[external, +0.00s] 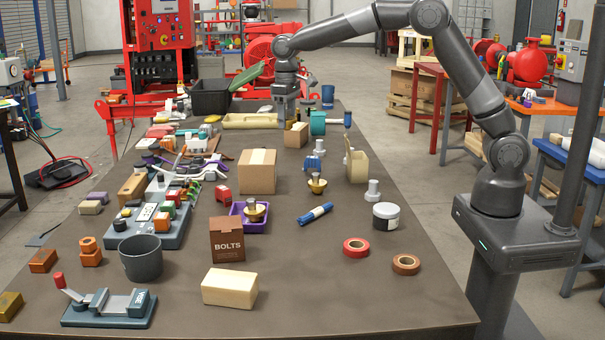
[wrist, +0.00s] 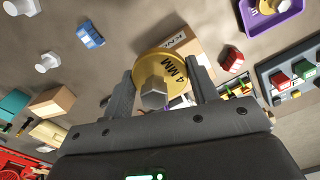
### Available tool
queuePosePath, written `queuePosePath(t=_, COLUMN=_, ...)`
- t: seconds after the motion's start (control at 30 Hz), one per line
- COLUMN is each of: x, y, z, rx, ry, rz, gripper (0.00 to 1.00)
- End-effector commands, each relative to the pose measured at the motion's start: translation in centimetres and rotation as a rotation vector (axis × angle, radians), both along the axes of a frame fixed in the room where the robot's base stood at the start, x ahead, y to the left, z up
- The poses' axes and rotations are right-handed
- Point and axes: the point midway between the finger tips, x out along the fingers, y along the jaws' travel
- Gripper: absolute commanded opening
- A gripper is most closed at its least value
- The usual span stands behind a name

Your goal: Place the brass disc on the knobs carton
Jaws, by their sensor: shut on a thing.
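The brass disc (wrist: 172,72), marked "4 MM" with a grey hexagonal knob, is between the two fingers of my gripper (wrist: 165,88) in the wrist view. The gripper is shut on it. The knobs carton (wrist: 190,45), with part of its lettering showing, lies beyond the disc and is partly hidden by it. In the external view the carton (external: 257,172) stands mid-table with a pale strip on top. My gripper (external: 284,112) is over the far part of the table, behind the carton and apart from it. The held disc cannot be made out there.
A small carton (external: 296,135) and a teal part (external: 318,123) stand near my gripper. Similar brass pieces sit in the purple tray (external: 236,212) and on the table (external: 317,183). A bolts box (external: 227,239) stands nearer.

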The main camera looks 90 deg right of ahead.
Motion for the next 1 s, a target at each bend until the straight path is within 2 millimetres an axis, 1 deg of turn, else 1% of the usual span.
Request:
queuePosePath(t=0.03, x=-0.6, y=-2.0, z=0.6, rx=0.0, ry=-0.002, rz=-0.002, gripper=0.28)
queuePosePath(t=0.1, x=-1.2, y=-4.0, z=1.2, rx=0.0, ry=-0.002, rz=0.005, gripper=0.28)
queuePosePath(t=0.2, x=-1.9, y=-5.9, z=1.8, rx=0.001, ry=-0.001, rz=0.013, gripper=0.28)
queuePosePath(t=0.3, x=-2.2, y=-6.7, z=2.0, rx=0.001, ry=0.0, rz=0.017, gripper=0.28)
queuePosePath(t=0.37, x=-1.8, y=-6.5, z=1.7, rx=0.001, ry=0.001, rz=0.02, gripper=0.28)
queuePosePath(t=0.43, x=-1.1, y=-5.8, z=1.0, rx=0.002, ry=0.001, rz=0.023, gripper=0.28)
queuePosePath(t=0.7, x=3.4, y=-1.4, z=-2.8, rx=0.001, ry=0.003, rz=0.024, gripper=0.28)
queuePosePath(t=0.8, x=4.7, y=-0.2, z=-3.8, rx=0.0, ry=0.001, rz=0.021, gripper=0.28)
queuePosePath(t=0.9, x=5.6, y=0.6, z=-4.5, rx=0.0, ry=0.0, rz=0.02, gripper=0.28)
queuePosePath(t=1.0, x=6.0, y=1.0, z=-4.9, rx=0.0, ry=0.0, rz=0.019, gripper=0.28)
